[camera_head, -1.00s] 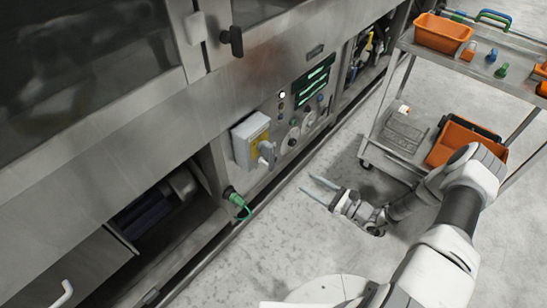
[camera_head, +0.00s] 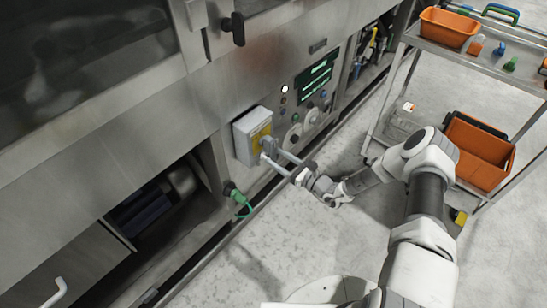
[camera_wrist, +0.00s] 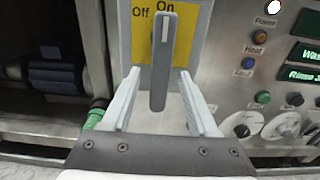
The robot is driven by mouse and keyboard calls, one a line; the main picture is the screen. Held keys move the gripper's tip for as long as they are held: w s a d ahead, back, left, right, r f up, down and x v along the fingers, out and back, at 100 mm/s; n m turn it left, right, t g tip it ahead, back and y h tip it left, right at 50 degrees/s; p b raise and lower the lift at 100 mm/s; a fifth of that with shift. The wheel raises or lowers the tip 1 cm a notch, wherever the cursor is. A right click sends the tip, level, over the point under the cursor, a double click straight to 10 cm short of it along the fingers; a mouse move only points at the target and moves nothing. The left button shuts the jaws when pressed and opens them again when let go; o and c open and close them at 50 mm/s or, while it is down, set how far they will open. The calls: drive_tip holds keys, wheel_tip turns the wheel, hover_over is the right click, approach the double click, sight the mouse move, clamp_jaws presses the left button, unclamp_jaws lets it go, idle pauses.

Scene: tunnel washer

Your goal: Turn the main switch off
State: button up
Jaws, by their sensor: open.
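The main switch is a grey rotary handle (camera_wrist: 158,62) on a yellow plate (camera_wrist: 200,22) marked "Off" and "On" in the wrist view. The handle stands upright, its top at "On"; "Off" is to its left. In the head view the switch box (camera_head: 250,136) is a light grey box on the machine front, and the handle is largely hidden by my fingers. My gripper (camera_head: 272,150) is open at the box. In the wrist view its two fingers (camera_wrist: 158,98) stand left and right of the handle's lower part, with gaps on both sides.
A panel with dials (camera_wrist: 242,124), buttons and green displays (camera_wrist: 304,73) lies right of the switch. A green hose connector (camera_head: 235,196) sits below the box. A trolley (camera_head: 380,140) with orange bins (camera_head: 478,153) stands at the right. The floor in front is clear.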

drive_tip(key=shift+x, duration=1.1)
clamp_jaws()
idle(0.7)
